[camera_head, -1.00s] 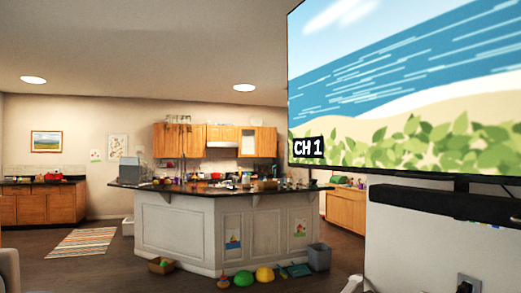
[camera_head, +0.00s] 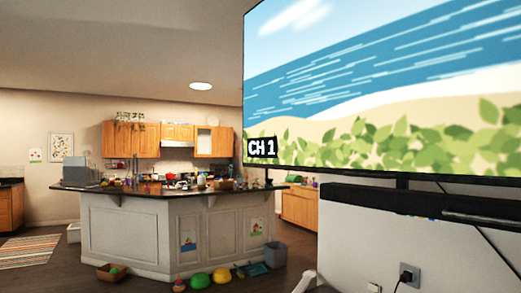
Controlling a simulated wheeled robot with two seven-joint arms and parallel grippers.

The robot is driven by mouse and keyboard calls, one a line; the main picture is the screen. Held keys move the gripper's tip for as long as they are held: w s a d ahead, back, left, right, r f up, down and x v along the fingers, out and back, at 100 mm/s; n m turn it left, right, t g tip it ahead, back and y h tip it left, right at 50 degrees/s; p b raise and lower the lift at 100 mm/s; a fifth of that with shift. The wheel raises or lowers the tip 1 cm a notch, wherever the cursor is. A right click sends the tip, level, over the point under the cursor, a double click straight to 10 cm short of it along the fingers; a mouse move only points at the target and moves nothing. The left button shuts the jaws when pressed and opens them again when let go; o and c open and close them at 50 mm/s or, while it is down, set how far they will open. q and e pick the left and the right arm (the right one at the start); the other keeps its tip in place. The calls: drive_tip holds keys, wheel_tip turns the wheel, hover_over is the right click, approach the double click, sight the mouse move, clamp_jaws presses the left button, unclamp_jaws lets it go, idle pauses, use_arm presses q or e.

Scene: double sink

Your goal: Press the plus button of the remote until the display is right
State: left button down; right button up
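A large wall screen (camera_head: 385,90) fills the upper right of the head view. It shows a beach picture with blue sea, sand and green leaves, and its label (camera_head: 262,149) reads "CH 1". The screen's right part runs out of the frame. No remote and no plus button can be made out. Neither of my grippers can be made out in this view.
A black soundbar (camera_head: 385,202) hangs below the screen, with a wall socket and plug (camera_head: 407,276) under it. A white kitchen island (camera_head: 130,235) stands left of centre, with toys and a grey bin (camera_head: 276,254) on the floor beside it. A striped rug (camera_head: 30,248) lies at the left.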

drive_tip(key=shift+w, duration=0.1)
drive_tip(key=shift+c, duration=0.5)
clamp_jaws()
drive_tip(key=shift+d, duration=0.1)
drive_tip(key=shift+w, duration=0.1)
idle(0.9)
